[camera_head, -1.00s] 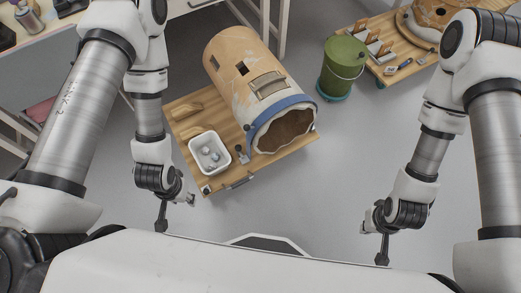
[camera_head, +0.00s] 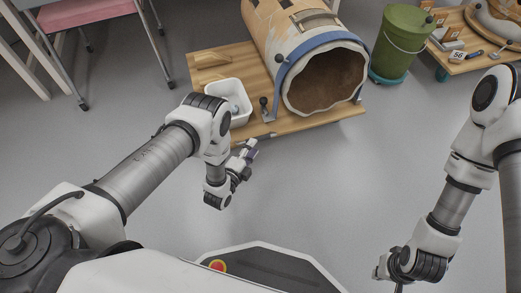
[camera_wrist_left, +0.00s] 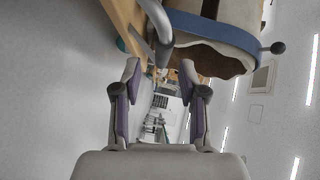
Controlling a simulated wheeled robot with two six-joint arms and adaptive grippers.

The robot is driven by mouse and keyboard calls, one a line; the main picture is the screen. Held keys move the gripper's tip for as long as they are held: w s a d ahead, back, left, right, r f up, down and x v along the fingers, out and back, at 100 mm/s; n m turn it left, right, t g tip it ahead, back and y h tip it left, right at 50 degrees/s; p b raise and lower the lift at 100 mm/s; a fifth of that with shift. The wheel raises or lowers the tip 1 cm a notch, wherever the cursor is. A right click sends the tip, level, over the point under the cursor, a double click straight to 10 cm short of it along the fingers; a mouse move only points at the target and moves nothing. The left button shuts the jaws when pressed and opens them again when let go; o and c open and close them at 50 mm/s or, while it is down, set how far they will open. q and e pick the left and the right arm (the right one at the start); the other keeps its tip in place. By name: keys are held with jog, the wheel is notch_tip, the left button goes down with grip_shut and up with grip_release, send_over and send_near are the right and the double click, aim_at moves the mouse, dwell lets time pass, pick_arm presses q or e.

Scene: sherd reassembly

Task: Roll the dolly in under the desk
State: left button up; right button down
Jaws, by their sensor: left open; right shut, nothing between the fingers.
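The dolly (camera_head: 212,60) is a wooden board. It carries a large cracked clay jar (camera_head: 290,35) with a blue band, lying with its broken mouth towards me, and a white tub (camera_head: 240,100). My left gripper (camera_head: 247,153) is open just in front of the dolly's near edge. In the left wrist view a grey metal bar (camera_wrist_left: 158,30) crosses just beyond the open fingers (camera_wrist_left: 160,75), beside the board's edge (camera_wrist_left: 122,18); nothing is between the fingertips. My right gripper (camera_head: 378,270) is shut and empty, low at the right. The desk is not clearly in view; only white legs (camera_head: 22,50) show at upper left.
A pink-seated chair (camera_head: 75,10) on casters stands at upper left. A green bucket (camera_head: 400,45) on a wheeled base and a second loaded wooden board (camera_head: 462,68) stand right of the dolly. The grey floor left of the dolly is clear.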

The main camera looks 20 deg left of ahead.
pick_arm(q)
jog(key=r+b+x, duration=0.1)
jog(key=b+x, duration=0.2)
jog(key=x, duration=0.4)
jog(key=shift+w+f, duration=0.35)
jog(key=shift+w, duration=0.05)
jog(key=shift+d, duration=0.1)
grip_shut()
